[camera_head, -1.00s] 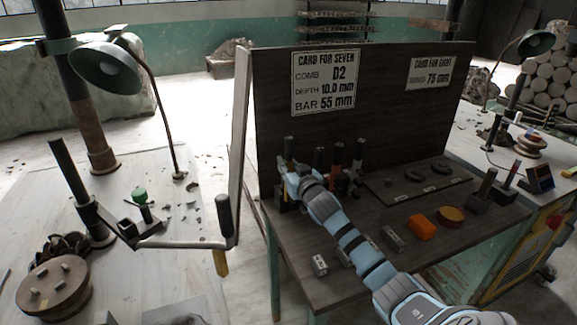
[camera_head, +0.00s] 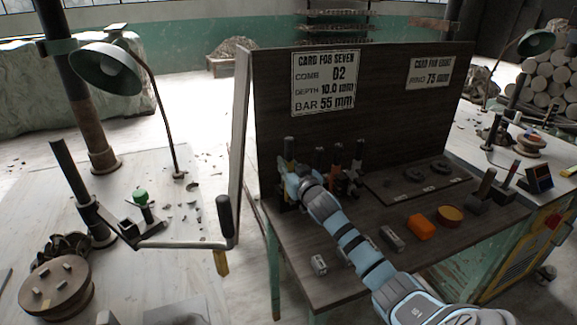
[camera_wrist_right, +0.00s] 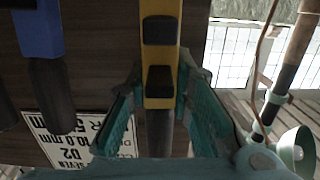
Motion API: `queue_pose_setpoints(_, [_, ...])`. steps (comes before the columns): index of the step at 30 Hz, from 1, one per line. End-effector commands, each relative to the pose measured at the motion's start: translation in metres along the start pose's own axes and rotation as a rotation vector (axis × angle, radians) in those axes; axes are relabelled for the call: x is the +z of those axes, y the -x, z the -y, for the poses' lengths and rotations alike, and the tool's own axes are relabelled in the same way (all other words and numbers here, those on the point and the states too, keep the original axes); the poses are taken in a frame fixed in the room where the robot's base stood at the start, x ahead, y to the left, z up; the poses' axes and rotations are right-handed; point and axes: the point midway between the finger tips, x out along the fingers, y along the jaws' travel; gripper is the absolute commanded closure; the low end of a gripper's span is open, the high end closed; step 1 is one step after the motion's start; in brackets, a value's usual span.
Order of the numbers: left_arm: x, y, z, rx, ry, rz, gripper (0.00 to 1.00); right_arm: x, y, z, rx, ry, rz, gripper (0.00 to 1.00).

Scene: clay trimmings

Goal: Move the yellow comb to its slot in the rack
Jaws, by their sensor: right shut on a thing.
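The yellow comb (camera_wrist_right: 160,56) is between the two finger pads of my right gripper (camera_wrist_right: 158,112) in the right wrist view. The gripper is shut on it, and a dark grey handle (camera_wrist_right: 158,140) runs on between the fingers. In the head view my right gripper (camera_head: 287,180) is at the left end of the rack area on the dark bench, with a dark handle (camera_head: 288,148) standing up at it. The comb's lower end and its slot are hidden there by the gripper. A blue comb (camera_wrist_right: 40,30) is beside the yellow one. My left gripper is not seen.
Several other handles, one of them orange (camera_head: 337,155), stand close to the right of the gripper. A dark back panel (camera_head: 400,120) with cards rises behind. Metal blocks and an orange block (camera_head: 421,227) lie toward the front. A crank handle (camera_head: 225,216) is at the left.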

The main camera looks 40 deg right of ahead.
Motion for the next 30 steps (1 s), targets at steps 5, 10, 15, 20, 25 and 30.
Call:
queue_pose_setpoints(5, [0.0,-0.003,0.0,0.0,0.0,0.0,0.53,0.003,0.0,0.0,0.0,0.0,-0.002,1.0])
queue_pose_setpoints(10, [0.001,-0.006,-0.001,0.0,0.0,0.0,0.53,0.007,-0.001,0.0,0.0,0.001,-0.002,1.0])
queue_pose_setpoints(15, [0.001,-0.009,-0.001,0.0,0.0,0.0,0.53,0.011,-0.001,0.0,0.0,0.001,-0.001,1.0])
queue_pose_setpoints(20, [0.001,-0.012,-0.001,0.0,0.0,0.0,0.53,0.015,-0.001,0.0,0.0,0.001,-0.001,1.0])
queue_pose_setpoints(25, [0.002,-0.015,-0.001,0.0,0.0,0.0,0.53,0.02,-0.002,0.0,0.0,0.001,-0.001,1.0])
queue_pose_setpoints(30, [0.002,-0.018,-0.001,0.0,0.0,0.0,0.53,0.024,-0.002,0.0,0.0,0.001,-0.001,1.0])
